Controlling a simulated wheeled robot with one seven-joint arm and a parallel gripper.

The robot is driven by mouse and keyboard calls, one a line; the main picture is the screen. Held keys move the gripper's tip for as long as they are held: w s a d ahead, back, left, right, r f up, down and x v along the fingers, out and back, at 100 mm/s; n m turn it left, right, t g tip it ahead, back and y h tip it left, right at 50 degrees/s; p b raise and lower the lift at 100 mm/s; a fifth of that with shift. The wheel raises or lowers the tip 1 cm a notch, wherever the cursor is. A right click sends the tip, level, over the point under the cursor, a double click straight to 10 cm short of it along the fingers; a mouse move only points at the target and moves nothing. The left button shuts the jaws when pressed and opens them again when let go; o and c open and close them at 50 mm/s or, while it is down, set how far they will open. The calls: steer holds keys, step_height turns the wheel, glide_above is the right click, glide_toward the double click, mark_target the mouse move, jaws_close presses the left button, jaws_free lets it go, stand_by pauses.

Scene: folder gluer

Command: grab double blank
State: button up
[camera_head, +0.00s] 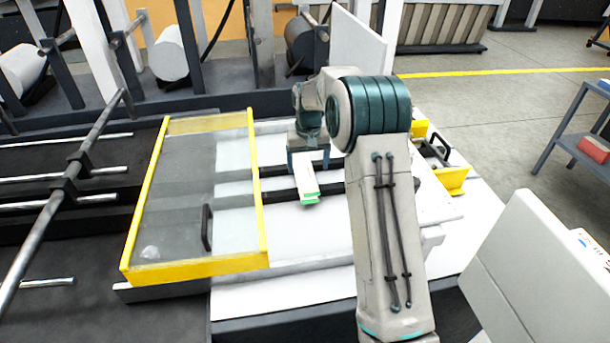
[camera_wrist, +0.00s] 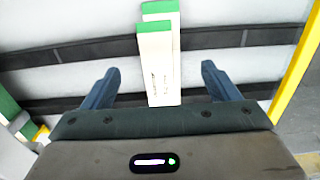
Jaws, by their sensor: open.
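The double blank (camera_head: 306,181) looks like two white carton pieces with green ends, one overlapping the other and slightly offset. It lies across the dark belts on the machine bed. In the wrist view the double blank (camera_wrist: 160,72) runs between my two blue fingers, with its green ends away from me. My gripper (camera_head: 308,158) is open above it, and the fingers (camera_wrist: 159,70) stand apart on either side with a gap to each edge. The near end of the blank is hidden behind the gripper body. I cannot tell the height gap.
A yellow-framed clear guard (camera_head: 261,190) with a black handle stands left of the blank. A yellow-edged part (camera_head: 453,180) is to the right, behind my arm. A white upright panel (camera_head: 358,45) rises behind. A shelf cart (camera_head: 575,140) stands far right beside open floor.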

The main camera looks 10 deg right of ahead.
mark_target(308, 188)
steer(key=shift+s+f+p, duration=0.15)
steer(key=shift+f+p, duration=0.65)
steer(key=shift+f, duration=2.7)
steer(key=c, duration=1.1)
